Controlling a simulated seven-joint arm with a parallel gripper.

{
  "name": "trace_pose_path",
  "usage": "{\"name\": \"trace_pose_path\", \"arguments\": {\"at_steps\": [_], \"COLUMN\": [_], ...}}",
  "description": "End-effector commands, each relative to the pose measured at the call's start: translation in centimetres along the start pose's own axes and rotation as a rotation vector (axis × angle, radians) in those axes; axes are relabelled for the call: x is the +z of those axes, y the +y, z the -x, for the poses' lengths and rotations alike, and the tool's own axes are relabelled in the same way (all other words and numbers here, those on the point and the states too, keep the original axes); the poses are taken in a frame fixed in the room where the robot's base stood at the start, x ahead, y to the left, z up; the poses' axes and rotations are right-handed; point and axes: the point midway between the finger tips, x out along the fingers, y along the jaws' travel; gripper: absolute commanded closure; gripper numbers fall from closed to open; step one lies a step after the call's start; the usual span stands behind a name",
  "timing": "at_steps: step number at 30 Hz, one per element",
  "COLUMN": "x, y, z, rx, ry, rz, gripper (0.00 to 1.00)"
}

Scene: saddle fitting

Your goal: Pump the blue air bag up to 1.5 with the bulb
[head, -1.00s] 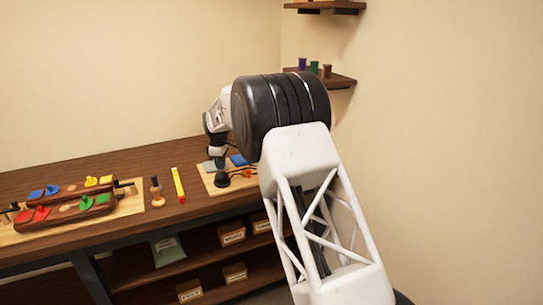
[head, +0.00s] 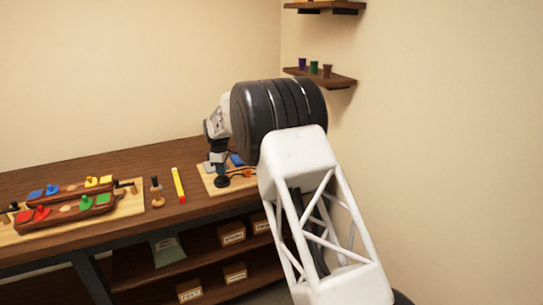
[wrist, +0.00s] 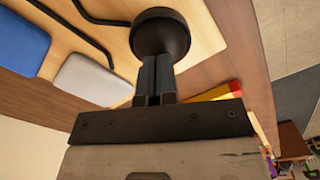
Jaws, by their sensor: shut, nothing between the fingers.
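The blue air bag (head: 237,159) lies flat on a light wooden board, partly hidden behind my arm in the head view. It also shows at the left of the wrist view (wrist: 22,42), with a grey pad (wrist: 92,80) beside it. The black round bulb (head: 222,183) sits at the board's front and shows in the wrist view (wrist: 160,30). My gripper (wrist: 155,72) is shut and empty, its fingertips at the bulb; the head view shows it directly above the bulb (head: 219,171). I cannot tell how hard it presses. No pressure reading is legible.
Farther left is a board with coloured pieces on dark wooden holders (head: 65,208). Dark tubes (wrist: 92,28) run across the bulb's board.

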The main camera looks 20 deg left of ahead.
Motion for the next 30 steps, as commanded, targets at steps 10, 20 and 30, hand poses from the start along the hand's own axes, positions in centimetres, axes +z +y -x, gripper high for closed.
{"name": "trace_pose_path", "arguments": {"at_steps": [10,20,30], "x": [0.0,0.0,0.0], "y": [0.0,0.0,0.0], "z": [-1.0,-0.7,1.0], "rx": [-0.001,-0.001,-0.001], "ry": [0.0,-0.001,-0.001], "rz": [0.0,0.0,0.0], "gripper": [1.0,1.0,1.0]}}
